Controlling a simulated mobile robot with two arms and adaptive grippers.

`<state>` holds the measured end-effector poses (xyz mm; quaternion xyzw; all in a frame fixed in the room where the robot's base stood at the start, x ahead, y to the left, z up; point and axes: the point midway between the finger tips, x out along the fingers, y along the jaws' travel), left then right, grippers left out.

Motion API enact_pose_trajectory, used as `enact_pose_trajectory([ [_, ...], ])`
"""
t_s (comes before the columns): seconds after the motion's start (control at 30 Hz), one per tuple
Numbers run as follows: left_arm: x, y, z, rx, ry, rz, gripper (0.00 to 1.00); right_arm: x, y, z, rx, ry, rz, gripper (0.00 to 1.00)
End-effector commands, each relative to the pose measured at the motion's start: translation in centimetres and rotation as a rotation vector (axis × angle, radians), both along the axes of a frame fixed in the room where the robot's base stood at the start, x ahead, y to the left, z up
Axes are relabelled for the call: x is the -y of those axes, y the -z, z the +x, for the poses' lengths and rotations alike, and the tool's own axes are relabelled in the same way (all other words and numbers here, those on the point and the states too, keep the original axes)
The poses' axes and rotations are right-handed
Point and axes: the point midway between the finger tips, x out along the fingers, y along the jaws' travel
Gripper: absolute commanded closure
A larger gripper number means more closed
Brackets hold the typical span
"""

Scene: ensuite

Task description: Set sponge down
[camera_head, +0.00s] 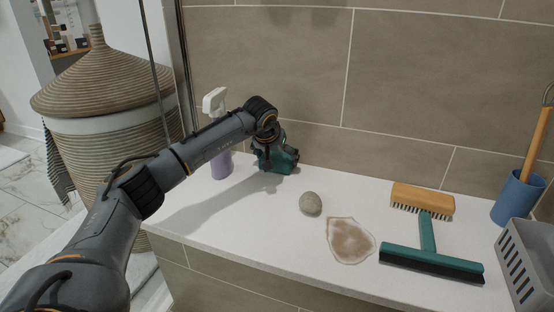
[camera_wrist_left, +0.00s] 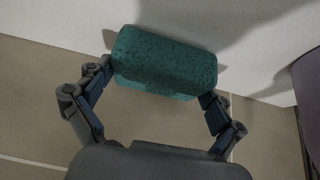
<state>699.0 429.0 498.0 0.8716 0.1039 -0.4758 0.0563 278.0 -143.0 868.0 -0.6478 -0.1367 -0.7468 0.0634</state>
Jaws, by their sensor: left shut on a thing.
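A dark green speckled sponge (camera_wrist_left: 165,62) is between the two fingers of my left gripper (camera_wrist_left: 158,88) in the left wrist view. The fingers touch its two ends, so the gripper is shut on it. In the head view the sponge (camera_head: 284,160) is at the back of the white ledge (camera_head: 250,215), near the tiled wall, partly hidden by my left gripper (camera_head: 274,152). It is low over the ledge; I cannot tell whether it touches. My right gripper is not in view.
A purple spray bottle (camera_head: 221,163) stands just left of the sponge. A grey stone (camera_head: 311,203), a brown stain (camera_head: 350,241), a wooden brush (camera_head: 422,200), a green squeegee (camera_head: 431,259), a blue cup (camera_head: 517,198) and a grey basket (camera_head: 530,262) are to the right. A wicker basket (camera_head: 110,100) stands left.

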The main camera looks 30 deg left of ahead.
Motion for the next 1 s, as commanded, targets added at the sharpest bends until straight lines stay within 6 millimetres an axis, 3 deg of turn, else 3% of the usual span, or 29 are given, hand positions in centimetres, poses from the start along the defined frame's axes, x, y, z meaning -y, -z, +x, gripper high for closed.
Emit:
enact_pose_trajectory([
  [0.07,0.0,0.1,0.0,-0.001,0.0,0.0,0.32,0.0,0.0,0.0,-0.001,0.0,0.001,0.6],
  [0.1,0.0,0.1,0.0,-0.001,0.0,0.0,0.0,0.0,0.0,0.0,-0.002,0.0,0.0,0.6],
  [0.47,0.0,0.0,0.0,0.0,-0.001,-0.001,0.0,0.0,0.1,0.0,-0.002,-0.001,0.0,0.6],
  [0.57,0.0,-0.8,-0.3,0.002,0.0,0.0,0.0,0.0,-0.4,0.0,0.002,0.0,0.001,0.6],
  [1.0,1.1,-8.2,-4.8,0.002,0.0,0.0,0.0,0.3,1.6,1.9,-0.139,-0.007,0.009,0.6],
])
